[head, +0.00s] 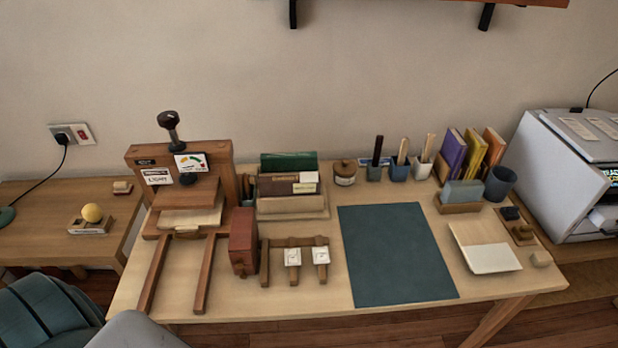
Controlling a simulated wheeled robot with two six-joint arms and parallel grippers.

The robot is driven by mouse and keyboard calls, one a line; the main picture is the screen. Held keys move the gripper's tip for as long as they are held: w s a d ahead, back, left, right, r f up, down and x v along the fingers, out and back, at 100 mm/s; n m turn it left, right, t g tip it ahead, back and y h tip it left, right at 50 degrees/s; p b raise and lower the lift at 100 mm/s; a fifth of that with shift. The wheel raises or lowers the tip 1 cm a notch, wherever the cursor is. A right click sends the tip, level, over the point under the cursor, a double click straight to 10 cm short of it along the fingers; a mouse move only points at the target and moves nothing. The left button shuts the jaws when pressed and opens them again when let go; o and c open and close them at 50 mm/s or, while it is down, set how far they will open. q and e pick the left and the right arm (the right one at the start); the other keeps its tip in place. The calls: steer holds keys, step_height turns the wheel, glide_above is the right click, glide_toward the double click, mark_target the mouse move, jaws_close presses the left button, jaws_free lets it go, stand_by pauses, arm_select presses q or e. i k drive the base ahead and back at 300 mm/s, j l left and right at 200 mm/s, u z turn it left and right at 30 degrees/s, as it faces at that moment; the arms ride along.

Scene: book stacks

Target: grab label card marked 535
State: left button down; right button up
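Two small white cards with dark marks hang on a low wooden rack (272,242) near the front middle of the table. One is the left card (292,257), the other the right card (321,255). Their print is too small to read, so I cannot tell which, if either, is marked 535. A white label (308,177) and a yellowish label (304,188) also show at the book holder. Neither of my grippers shows in the head view.
A reddish-brown block (243,241) stands just left of the card rack. A wooden press (187,190) is farther left. A teal mat (396,254) lies right of the rack. Pen cups, books and a pale tray (486,247) fill the right side. Bare table lies before the rack.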

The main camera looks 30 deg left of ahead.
mark_target(308, 176)
steer(key=i+l+u, duration=0.1)
steer(key=l+u, duration=0.15)
steer(key=u, duration=0.15)
steer(key=l+u, duration=0.25)
steer(key=u, duration=0.15)
